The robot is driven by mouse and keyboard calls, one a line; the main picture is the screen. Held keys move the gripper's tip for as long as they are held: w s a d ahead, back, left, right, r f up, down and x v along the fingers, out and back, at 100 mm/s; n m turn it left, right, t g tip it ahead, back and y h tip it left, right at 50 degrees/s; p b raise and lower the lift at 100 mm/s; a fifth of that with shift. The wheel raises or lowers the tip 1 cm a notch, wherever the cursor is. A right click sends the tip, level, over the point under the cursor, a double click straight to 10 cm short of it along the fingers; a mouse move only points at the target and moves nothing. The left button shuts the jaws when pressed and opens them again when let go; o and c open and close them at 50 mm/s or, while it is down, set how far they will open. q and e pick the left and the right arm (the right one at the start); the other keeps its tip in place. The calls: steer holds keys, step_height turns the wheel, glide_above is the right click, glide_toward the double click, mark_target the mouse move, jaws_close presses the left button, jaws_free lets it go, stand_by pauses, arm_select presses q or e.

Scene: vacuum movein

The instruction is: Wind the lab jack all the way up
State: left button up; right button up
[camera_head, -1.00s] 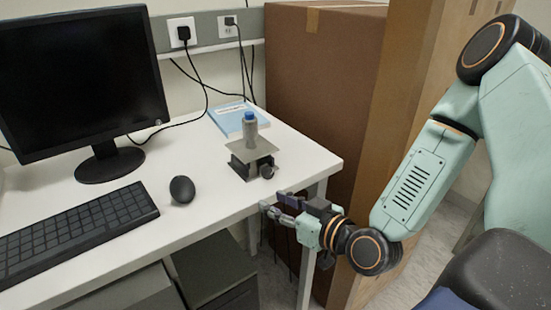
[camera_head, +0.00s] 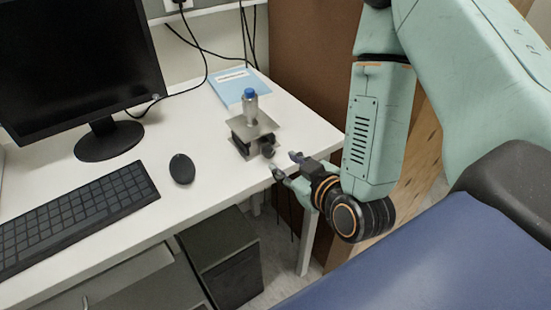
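The lab jack (camera_head: 241,134) stands on the white desk near its right end, with its plate a little above its dark base. A grey bottle with a blue cap (camera_head: 250,105) stands upright on the plate. The jack's dark round knob (camera_head: 267,148) faces the front right. My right gripper (camera_head: 284,164) is at the desk's front edge, just in front of the knob. Its two fingers are spread apart with nothing between them, and they appear not to touch the knob. My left gripper is not in view.
A blue booklet (camera_head: 233,86) lies behind the jack. A mouse (camera_head: 182,168), a keyboard (camera_head: 72,218) and a monitor (camera_head: 82,75) stand to the left. The desk between mouse and jack is clear.

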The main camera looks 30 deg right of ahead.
mark_target(271, 154)
steer(key=b+x, duration=0.3)
steer(key=x, duration=0.1)
steer(key=shift+w+f, duration=0.35)
steer(key=shift+w, duration=0.6)
steer(key=shift+w+f, duration=0.2)
steer(key=shift+w, duration=0.15)
steer(key=shift+s+r, duration=0.1)
steer(key=shift+s, duration=0.05)
steer(key=c, duration=0.4)
jaws_close()
